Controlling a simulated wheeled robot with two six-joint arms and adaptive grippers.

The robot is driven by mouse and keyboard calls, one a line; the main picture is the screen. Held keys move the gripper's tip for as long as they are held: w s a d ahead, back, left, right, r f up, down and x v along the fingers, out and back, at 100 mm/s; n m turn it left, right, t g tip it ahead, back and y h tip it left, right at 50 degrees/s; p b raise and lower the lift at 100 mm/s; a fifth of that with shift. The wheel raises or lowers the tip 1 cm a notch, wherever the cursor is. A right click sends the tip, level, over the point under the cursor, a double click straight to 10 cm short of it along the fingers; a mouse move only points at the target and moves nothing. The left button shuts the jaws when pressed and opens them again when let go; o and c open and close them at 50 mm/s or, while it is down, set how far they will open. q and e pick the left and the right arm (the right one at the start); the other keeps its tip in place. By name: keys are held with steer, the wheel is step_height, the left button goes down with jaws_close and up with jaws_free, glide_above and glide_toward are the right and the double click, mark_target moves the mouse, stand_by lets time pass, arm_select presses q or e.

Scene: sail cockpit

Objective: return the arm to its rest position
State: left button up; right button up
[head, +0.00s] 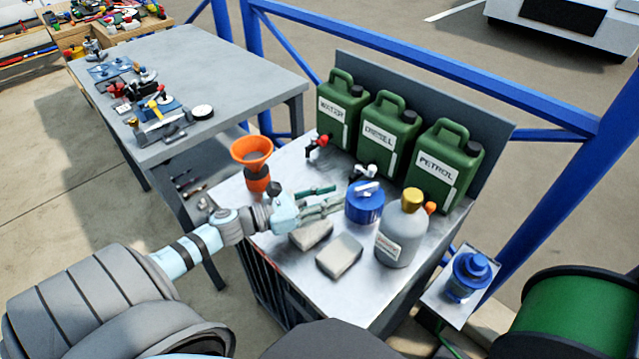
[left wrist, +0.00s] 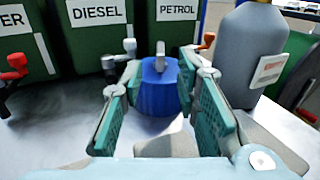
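My left arm comes in from the left in the head view. Its left gripper (head: 328,199) is over the metal bench top, beside the blue canister (head: 365,203). In the left wrist view the two green-padded fingers of the left gripper (left wrist: 161,108) stand apart with nothing held between them. A grey bottle (head: 402,236) with a yellow cap stands to the right of the canister. Two grey blocks, one of them the front block (head: 339,256), lie below the gripper. My right gripper is not in either view.
Green cans marked water (head: 341,105), diesel (head: 389,133) and petrol (head: 443,163) line the bench back. An orange funnel (head: 252,150) stands at the bench's left. A grey table (head: 230,75) with tools is behind left. Blue rails and a green hose reel (head: 580,315) are right.

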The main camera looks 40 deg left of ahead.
arm_select(q)
steer(key=shift+v, duration=1.2)
steer(key=shift+r, duration=0.1)
